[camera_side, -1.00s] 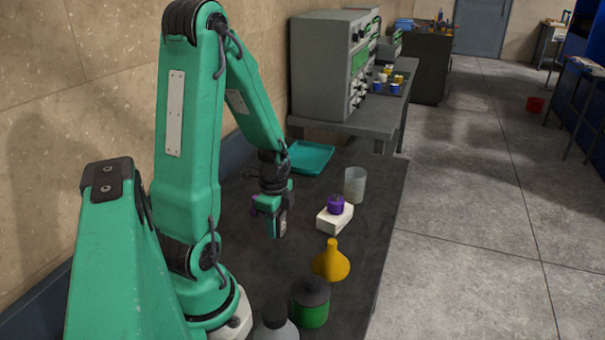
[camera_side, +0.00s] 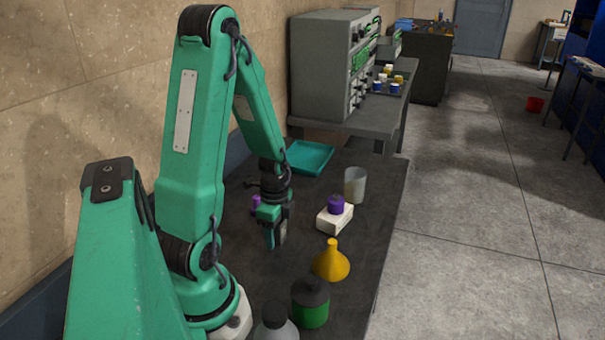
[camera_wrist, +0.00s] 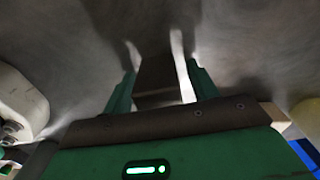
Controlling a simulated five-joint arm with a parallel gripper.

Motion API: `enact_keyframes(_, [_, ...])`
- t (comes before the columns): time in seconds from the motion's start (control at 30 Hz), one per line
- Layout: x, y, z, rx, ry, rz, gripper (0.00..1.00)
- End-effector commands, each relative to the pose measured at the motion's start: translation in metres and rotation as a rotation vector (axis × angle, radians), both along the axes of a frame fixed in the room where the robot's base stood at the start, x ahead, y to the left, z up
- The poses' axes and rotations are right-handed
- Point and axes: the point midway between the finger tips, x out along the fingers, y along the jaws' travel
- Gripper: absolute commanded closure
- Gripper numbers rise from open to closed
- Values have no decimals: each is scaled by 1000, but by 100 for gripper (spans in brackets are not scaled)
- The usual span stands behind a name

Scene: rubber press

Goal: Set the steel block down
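My gripper (camera_side: 271,238) points down over the dark bench top, left of the white block with the purple knob. In the wrist view its two green fingers (camera_wrist: 161,90) stand on either side of a dark steel block (camera_wrist: 157,78). The fingers appear shut on the block. A bright strip shows along the block's right side. In the side view the block is mostly hidden by the gripper. I cannot tell whether its underside touches the bench.
On the bench (camera_side: 240,255) are a white block (camera_side: 333,219) with a purple knob (camera_side: 336,204), a clear beaker (camera_side: 355,185), a yellow funnel (camera_side: 331,264), a green jar (camera_side: 310,305), a grey-topped bottle (camera_side: 276,325) and a teal tray (camera_side: 309,158). A purple item (camera_side: 256,201) stands behind my gripper.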

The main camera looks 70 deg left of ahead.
Motion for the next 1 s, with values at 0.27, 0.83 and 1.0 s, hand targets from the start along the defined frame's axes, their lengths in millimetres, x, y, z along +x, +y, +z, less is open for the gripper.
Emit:
enact_keyframes(0.27, [0,0,0,0,0,0,42])
enact_keyframes(0.83, [1,1,34,4,-4,0,42])
enact_keyframes(1.0, [0,0,54,4,-4,0,42])
